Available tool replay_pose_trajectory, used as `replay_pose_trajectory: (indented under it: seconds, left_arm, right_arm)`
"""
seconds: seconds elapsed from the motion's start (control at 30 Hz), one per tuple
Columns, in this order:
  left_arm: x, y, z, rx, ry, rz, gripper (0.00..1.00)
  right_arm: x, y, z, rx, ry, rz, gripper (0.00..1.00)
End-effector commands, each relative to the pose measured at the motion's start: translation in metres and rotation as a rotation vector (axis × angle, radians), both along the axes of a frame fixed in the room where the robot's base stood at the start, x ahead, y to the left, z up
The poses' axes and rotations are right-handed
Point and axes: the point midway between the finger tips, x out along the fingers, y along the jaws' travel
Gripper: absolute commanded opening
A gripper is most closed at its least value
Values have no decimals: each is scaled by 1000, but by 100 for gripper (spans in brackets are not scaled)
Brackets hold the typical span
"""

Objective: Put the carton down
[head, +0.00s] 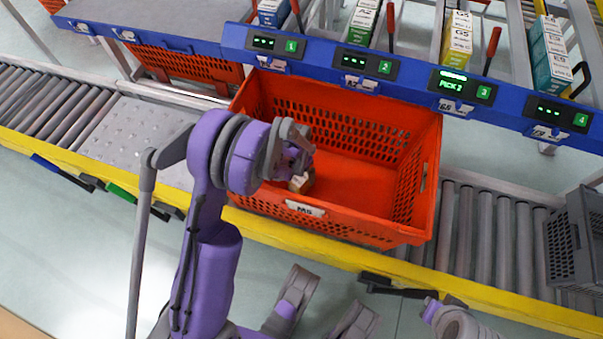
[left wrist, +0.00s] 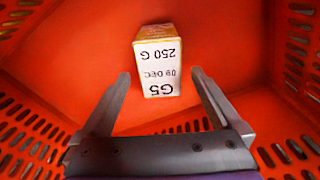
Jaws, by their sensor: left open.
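The carton (left wrist: 158,62) is a small white box with a yellow edge, labelled "G5 250 G". It is inside the orange tote (head: 425,190) and appears to rest on its floor; it also shows in the head view (head: 303,184), partly hidden by my gripper. My left gripper (left wrist: 160,76) reaches down into the tote from above. Its fingers are open, with gaps to both sides of the carton, whose body extends beyond the fingertips. In the head view my left gripper (head: 298,165) is mostly hidden by its wrist. My right gripper does not clearly show.
The tote sits on a roller conveyor (head: 492,235) with a yellow side rail. Behind it a blue rack rail (head: 330,60) carries numbered displays; number 3 is lit. Cartons (head: 457,40) stand in lanes above. A grey crate (head: 575,245) is at right. The tote's right part is empty.

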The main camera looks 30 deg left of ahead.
Motion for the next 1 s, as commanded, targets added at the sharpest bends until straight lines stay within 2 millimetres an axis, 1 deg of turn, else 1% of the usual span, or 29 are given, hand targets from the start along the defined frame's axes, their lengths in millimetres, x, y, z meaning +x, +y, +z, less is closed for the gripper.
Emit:
replay_pose_trajectory:
  seconds: [0.03, 0.2, 0.3, 0.4, 0.5, 0.6, 1.0]
  left_arm:
    - [-2, 0, 15, 0, 0, 1, 98]
    - [-6, 1, 54, 0, 0, 1, 98]
    - [-8, 1, 73, 0, 0, 1, 98]
    - [-10, 2, 87, 0, 0, 1, 98]
    - [-10, 2, 95, 0, 0, 1, 98]
    - [-11, 2, 99, 0, 0, 0, 98]
    - [-11, 2, 99, 0, 0, 0, 98]
  right_arm:
    - [-1, 0, 5, 0, -1, 0, 0]
    - [-3, 0, 16, 0, -3, 0, 0]
    - [-4, 0, 22, 0, -4, 0, 0]
    - [-4, 0, 26, 0, -5, 0, 0]
    - [-5, 0, 28, 0, -6, 0, 0]
    - [-5, 0, 29, 0, -6, 0, 0]
    - [-5, 0, 29, 0, -6, 0, 0]
